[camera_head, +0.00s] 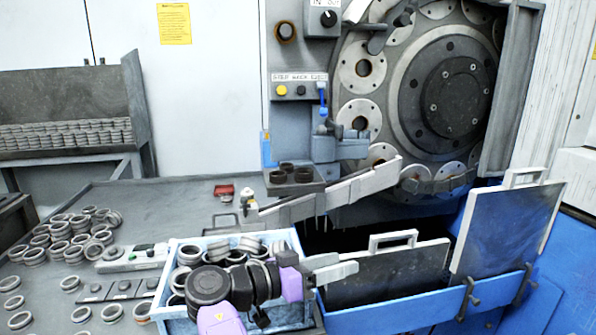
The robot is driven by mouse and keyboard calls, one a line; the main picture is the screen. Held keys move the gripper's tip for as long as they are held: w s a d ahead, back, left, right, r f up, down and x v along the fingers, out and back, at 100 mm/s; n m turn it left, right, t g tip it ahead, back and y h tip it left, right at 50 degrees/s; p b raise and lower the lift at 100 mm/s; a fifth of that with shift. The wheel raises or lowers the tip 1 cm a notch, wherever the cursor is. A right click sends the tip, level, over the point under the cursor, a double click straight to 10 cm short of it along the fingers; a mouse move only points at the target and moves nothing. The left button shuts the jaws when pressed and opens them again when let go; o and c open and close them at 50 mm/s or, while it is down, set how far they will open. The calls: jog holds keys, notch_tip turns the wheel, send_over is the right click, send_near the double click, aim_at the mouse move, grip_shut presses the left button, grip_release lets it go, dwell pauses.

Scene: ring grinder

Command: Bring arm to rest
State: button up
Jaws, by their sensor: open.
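My arm, with its black joints and purple links, shows at the bottom centre, in front of a light blue tray (167,262) of metal rings. My gripper (343,266) is at the arm's right end, just past the tray's right edge and pointing right. Its grey fingers look empty. They overlap the left end of a dark panel with a handle (393,267); I cannot tell whether they touch it. The arm hides part of the tray and its rings.
The ring grinder (450,95) stands at the back right, with a sloping metal chute (330,195) in front. A second handled panel (505,230) stands at right. Several loose rings (60,248) lie on the grey table (160,205) at left. A ring rack (60,90) stands behind.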

jog(key=s+d+f+n+t+y+p, duration=0.1)
jog(key=s+d+f+n+y, duration=0.3)
jog(key=f, duration=0.6)
jog(key=w+d+f+n+t+y+p, duration=0.1)
jog(key=d+f+n+t, duration=0.15)
jog(key=d+f, duration=0.6)
jog(key=s+d+f+n+y+p, duration=0.2)
jog(key=s+f+n+y, duration=0.3)
jog(key=s+f, duration=1)
jog(key=s+a+r+t+y+p, duration=0.1)
jog(key=s+r+y, duration=0.25)
jog(key=s, duration=0.65)
jog(key=s+a+r+y+p, duration=0.15)
jog(key=s+r, duration=0.35)
jog(key=s, duration=0.5)
jog(key=s+r+m+t+p, duration=0.1)
jog(key=s+r, duration=0.4)
jog(key=r, duration=0.5)
jog(key=s+r+m+t+p, duration=0.1)
jog(key=s+r, duration=0.4)
jog(key=r, duration=0.5)
jog(key=shift+s+d+t, duration=0.35)
jog(key=shift+t, duration=0.3)
